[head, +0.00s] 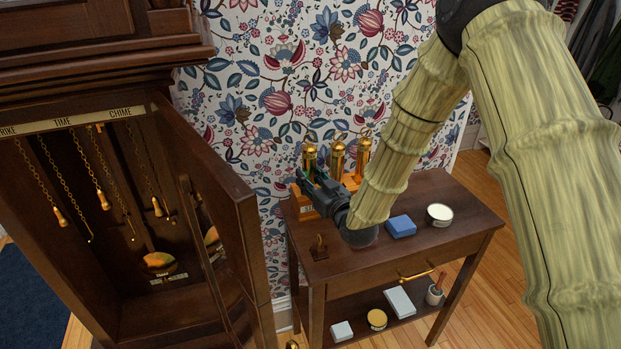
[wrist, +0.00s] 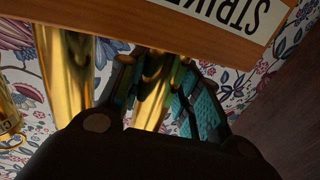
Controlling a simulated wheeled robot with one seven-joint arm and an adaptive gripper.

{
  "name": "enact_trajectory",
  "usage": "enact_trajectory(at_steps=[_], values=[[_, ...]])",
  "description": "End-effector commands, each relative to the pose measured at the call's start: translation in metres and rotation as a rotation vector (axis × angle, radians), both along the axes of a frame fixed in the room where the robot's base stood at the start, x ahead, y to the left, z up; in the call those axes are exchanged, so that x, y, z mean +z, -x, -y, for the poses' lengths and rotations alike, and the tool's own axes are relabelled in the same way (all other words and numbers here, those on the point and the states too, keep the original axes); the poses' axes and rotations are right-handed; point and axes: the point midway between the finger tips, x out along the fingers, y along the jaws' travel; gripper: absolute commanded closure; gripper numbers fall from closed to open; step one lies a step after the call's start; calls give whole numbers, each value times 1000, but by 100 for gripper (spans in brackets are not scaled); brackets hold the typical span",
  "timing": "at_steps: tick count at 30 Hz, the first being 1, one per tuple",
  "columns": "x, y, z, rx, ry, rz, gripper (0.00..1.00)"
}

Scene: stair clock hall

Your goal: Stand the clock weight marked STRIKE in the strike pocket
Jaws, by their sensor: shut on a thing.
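A tan wooden rack (head: 306,212) stands on the side table against the wall, with brass weights standing upright at it. A pale label reading STRIKE (wrist: 226,12) shows upside down on the rack in the wrist view. My gripper (head: 313,184) is shut on the leftmost brass weight (head: 310,158). In the wrist view this weight (wrist: 152,103) lies between the teal-padded fingers, close by the STRIKE label. The weight's own marking is hidden, and so is its foot. I cannot tell whether it is seated or lifted.
The middle weight (head: 337,158) and right weight (head: 363,152) stand close beside.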

Motion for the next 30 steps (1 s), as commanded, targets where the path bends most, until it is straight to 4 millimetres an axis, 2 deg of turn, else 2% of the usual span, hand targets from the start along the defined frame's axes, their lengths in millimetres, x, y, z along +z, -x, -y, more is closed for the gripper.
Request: enact_trajectory(at_steps=[13, 14, 17, 18, 26, 30], values=[[-5, -1, 0, 0, -2, 5, 100], [-4, -1, 0, 0, -2, 6, 63], [-4, -1, 0, 0, -2, 5, 44], [-4, -1, 0, 0, -1, 4, 41], [-9, 1, 0, 0, 1, -4, 41], [-3, 0, 0, 0, 1, -2, 41]])
